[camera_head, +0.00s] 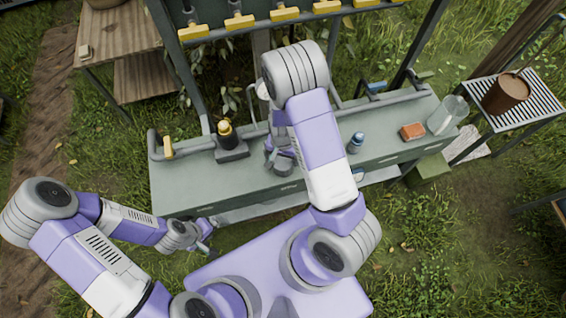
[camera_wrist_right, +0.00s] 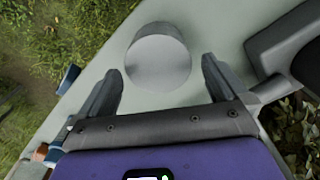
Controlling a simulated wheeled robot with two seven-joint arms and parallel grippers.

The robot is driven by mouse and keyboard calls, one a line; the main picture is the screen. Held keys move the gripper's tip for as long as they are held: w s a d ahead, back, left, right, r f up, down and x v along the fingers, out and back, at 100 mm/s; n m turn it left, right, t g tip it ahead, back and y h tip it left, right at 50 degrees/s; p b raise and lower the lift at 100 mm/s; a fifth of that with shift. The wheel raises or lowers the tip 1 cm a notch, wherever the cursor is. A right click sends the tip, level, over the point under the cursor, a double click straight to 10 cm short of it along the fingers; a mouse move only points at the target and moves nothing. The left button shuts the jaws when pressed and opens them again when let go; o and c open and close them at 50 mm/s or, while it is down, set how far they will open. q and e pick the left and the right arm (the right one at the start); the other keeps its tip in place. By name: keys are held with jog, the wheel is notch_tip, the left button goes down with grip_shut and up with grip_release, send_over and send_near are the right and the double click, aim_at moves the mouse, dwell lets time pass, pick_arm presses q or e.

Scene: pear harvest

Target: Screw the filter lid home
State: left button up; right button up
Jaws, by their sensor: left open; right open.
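A pale grey cylinder with a smooth round top (camera_wrist_right: 158,62) stands on the bench in the right wrist view. I take it for the filter or its lid; no seam or thread shows. My right gripper (camera_head: 272,160) is low over the bench in the head view. Its open fingers lie on either side of the cylinder's near part in the wrist view; contact cannot be told. In the head view my right arm and gripper hide most of that spot. My left gripper (camera_head: 210,236) is open and empty, off the bench's front edge at the left.
On the green bench (camera_head: 190,185) stand a black, yellow-topped device (camera_head: 226,133), a blue bottle (camera_head: 356,142), an orange-brown block (camera_head: 412,131) and a clear jar (camera_head: 447,115). Pipes with yellow handles (camera_head: 285,14) run behind. A rack (camera_head: 530,98) at right holds a brown pot (camera_head: 506,92).

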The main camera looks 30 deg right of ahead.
aim_at(283, 161)
notch_tip(283, 161, down, 5)
jog(key=shift+d+f+b, duration=0.15)
jog(key=shift+b, duration=0.35)
jog(key=c, duration=0.8)
